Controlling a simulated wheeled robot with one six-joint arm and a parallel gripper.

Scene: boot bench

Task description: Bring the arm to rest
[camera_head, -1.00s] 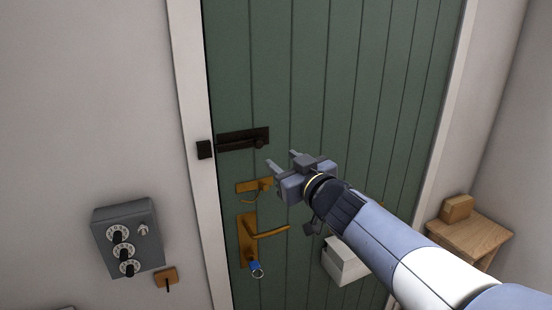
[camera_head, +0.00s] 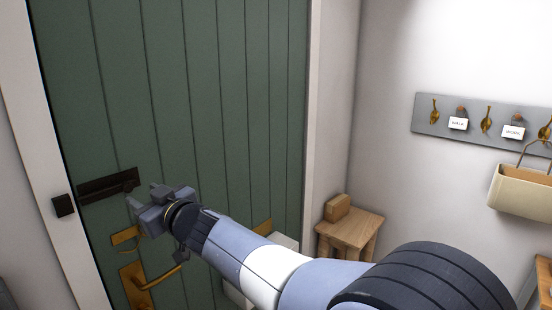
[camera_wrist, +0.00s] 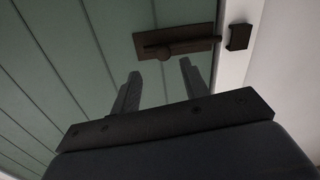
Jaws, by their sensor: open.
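My gripper (camera_head: 142,203) is in front of the green door (camera_head: 190,90), just below and to the right of the dark slide bolt (camera_head: 108,186). In the wrist view my gripper's two fingers (camera_wrist: 160,85) stand apart with nothing between them. The dark slide bolt also shows in the wrist view (camera_wrist: 180,40), beyond the fingertips, with its keeper (camera_wrist: 240,36) on the white frame. I cannot tell the gap between the fingers and the door. My arm reaches in from the lower right of the head view.
Below my gripper are a brass latch plate (camera_head: 125,235) and a brass door handle (camera_head: 163,278). A white box (camera_head: 284,241) is partly hidden behind my arm. A wooden stool (camera_head: 352,229) carries a small wooden block (camera_head: 338,207). A hook rail (camera_head: 470,118) and beige basket (camera_head: 524,191) are at right.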

